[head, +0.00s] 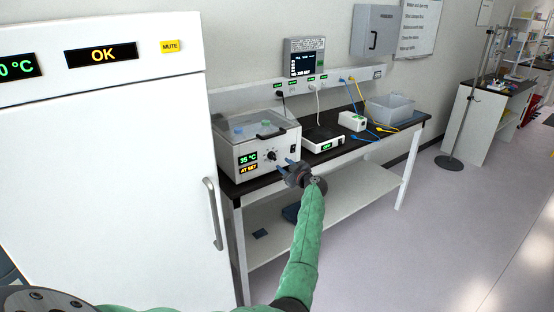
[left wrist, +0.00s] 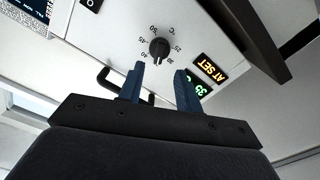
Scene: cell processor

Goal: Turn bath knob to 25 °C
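The water bath (head: 252,150) is a white box with a clear lid, standing on the bench's left end. Its displays (head: 248,158) read 35 °C and AT SET. The black bath knob (head: 271,156) is on its front, right of the displays. In the left wrist view the knob (left wrist: 159,48) sits inside a printed number scale; I cannot read its exact pointing. My left gripper (head: 284,164) is just in front of the knob. Its blue fingers (left wrist: 160,78) are open, with the knob beyond the gap between the tips, apart from them. My right gripper is not in view.
A white cabinet (head: 110,170) with a handle stands close on the left. The dark bench top (head: 340,150) carries a small device (head: 323,140) reading OFF, a white box (head: 352,121) and a clear bin (head: 390,108).

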